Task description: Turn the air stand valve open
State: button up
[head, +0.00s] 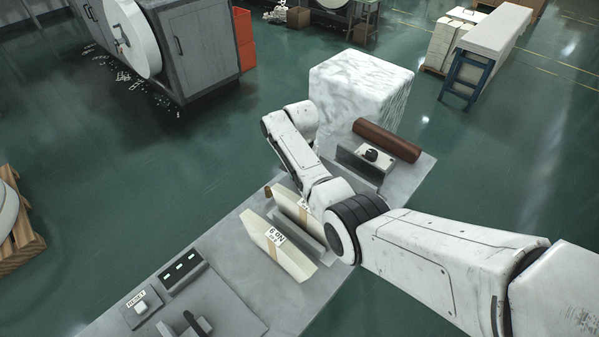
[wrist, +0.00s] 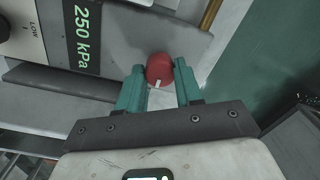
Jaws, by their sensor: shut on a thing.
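In the wrist view, a round red knob (wrist: 160,70) with a small white mark at its lower edge sits between the two green fingers of my gripper (wrist: 160,84). The fingers are shut on it. The knob is beside a grey panel with a dark label reading 250 kPa (wrist: 82,35). In the head view my arm reaches over the grey bench and hides the gripper and the knob.
A LOW dial (wrist: 20,30) is at the wrist view's upper left. On the bench (head: 235,250) are cartons marked NO 9 (head: 280,255), a RESET button (head: 140,305), a black-knobbed unit (head: 365,160) and a brown roll (head: 388,140). A white wrapped block (head: 360,85) stands behind.

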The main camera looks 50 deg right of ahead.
jog(key=shift+w+r, duration=0.1)
dwell(0.4)
jog(key=o, duration=1)
jog(key=shift+o, duration=0.2)
notch_tip(320, 180, up, 11)
jog(key=shift+b, duration=0.35)
jog(key=shift+s+f, duration=0.25)
